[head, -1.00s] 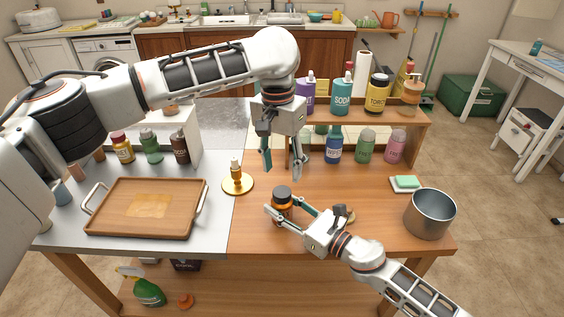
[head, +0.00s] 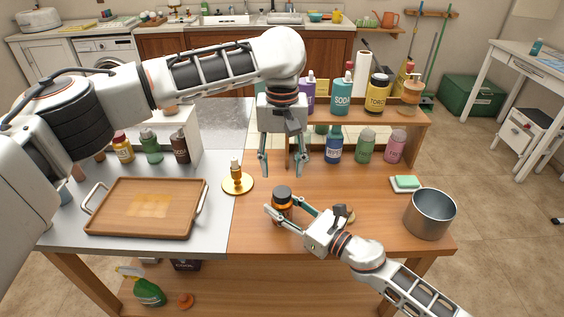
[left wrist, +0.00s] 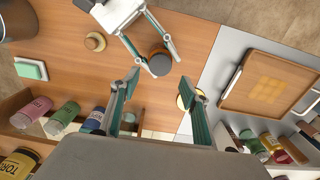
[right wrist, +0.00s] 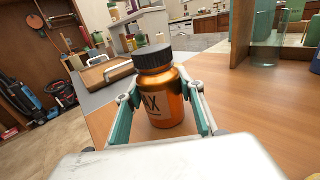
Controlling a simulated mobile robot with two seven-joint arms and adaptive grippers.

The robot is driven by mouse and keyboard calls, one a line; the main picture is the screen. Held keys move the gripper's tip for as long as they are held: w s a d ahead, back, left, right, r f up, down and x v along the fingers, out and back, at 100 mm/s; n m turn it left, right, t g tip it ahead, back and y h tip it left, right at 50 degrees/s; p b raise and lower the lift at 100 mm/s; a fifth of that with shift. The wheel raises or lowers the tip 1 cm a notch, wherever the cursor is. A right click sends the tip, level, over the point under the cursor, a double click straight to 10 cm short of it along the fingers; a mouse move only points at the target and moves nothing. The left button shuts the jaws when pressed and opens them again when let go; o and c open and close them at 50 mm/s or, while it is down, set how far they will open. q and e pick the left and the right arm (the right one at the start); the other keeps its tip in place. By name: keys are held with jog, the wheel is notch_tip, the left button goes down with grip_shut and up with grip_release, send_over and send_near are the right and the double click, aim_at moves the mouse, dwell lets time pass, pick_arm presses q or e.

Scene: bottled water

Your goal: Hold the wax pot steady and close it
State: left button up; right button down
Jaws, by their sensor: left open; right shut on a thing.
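The wax pot (head: 282,207) is an amber jar with a black lid, upright on the wooden tabletop. In the right wrist view, the pot (right wrist: 163,100) stands between the fingers with its black lid (right wrist: 153,57) on top; I cannot tell how tight the lid is. My right gripper (head: 283,208) is shut on the pot's body from the front right. My left gripper (head: 281,169) is open and empty, pointing down above and behind the pot, apart from it. In the left wrist view, the dark lid (left wrist: 160,63) shows just beyond the open fingers.
A gold dish with a small bottle (head: 237,183) stands left of the pot. A wooden tray (head: 145,208) is farther left, a metal pot (head: 430,214) at the right. A sponge (head: 405,183) and several bottles line the back. A small round wooden thing (left wrist: 95,41) lies near my right gripper.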

aim_at(282, 191)
pick_arm(q)
notch_tip(282, 191, down, 7)
jog(key=shift+f, duration=0.15)
jog(key=shift+c, duration=0.4)
